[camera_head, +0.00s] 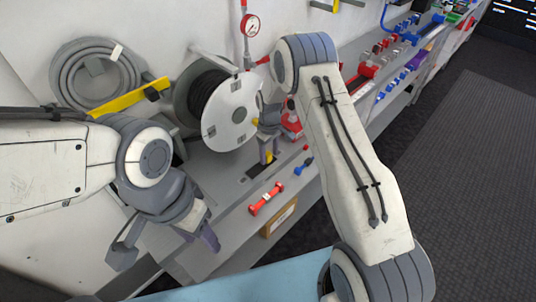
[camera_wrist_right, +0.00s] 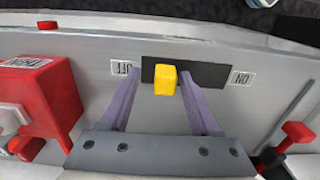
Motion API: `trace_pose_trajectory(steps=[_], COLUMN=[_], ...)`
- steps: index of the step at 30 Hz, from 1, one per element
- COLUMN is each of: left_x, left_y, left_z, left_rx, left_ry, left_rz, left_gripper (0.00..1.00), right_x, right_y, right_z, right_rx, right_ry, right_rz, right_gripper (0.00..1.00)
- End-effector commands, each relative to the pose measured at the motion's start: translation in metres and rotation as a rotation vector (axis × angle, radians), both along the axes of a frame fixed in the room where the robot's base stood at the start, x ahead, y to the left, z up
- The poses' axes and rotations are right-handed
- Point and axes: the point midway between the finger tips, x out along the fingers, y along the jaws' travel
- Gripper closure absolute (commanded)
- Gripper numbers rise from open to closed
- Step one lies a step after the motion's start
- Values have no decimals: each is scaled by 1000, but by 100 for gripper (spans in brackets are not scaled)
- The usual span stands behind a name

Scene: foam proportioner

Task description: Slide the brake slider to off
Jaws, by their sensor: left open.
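The yellow brake slider knob (camera_wrist_right: 165,79) stands in a black slot (camera_wrist_right: 212,74) in the right wrist view. It sits close to the slot's OFF-label end (camera_wrist_right: 124,68), with a thin strip of slot showing beyond it. The ON label (camera_wrist_right: 241,78) is at the other end. My right gripper (camera_wrist_right: 162,95) is open, its two purple fingers on either side of the knob. The right-hand finger is close to the knob; touching cannot be told. In the head view the right gripper (camera_head: 267,158) is over the slot. My left gripper (camera_head: 163,242) is open and empty at lower left.
A hose reel (camera_head: 232,115) stands behind the right gripper. A red block with a label (camera_wrist_right: 40,95) sits left of the slot in the wrist view. A red-ended fitting (camera_head: 266,198) lies near the bench's front edge. A yellow lever (camera_head: 130,97) is at left.

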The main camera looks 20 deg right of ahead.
Motion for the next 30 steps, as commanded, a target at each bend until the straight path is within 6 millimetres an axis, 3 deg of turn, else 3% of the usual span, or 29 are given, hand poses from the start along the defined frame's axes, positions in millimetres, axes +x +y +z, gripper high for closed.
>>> trace_pose_trajectory(steps=[8,21,30], left_x=[0,0,0], left_y=[0,0,0], left_z=[-4,-25,-27], left_rx=[0,0,0], left_ry=[0,0,0], left_rz=[0,-1,-1], left_gripper=[50,50,50], right_x=[0,0,-1], right_y=[1,1,1], right_z=[8,88,105], right_rx=[0,0,0], right_ry=[-1,-4,0], right_rz=[1,0,0], right_gripper=[38,38,38])
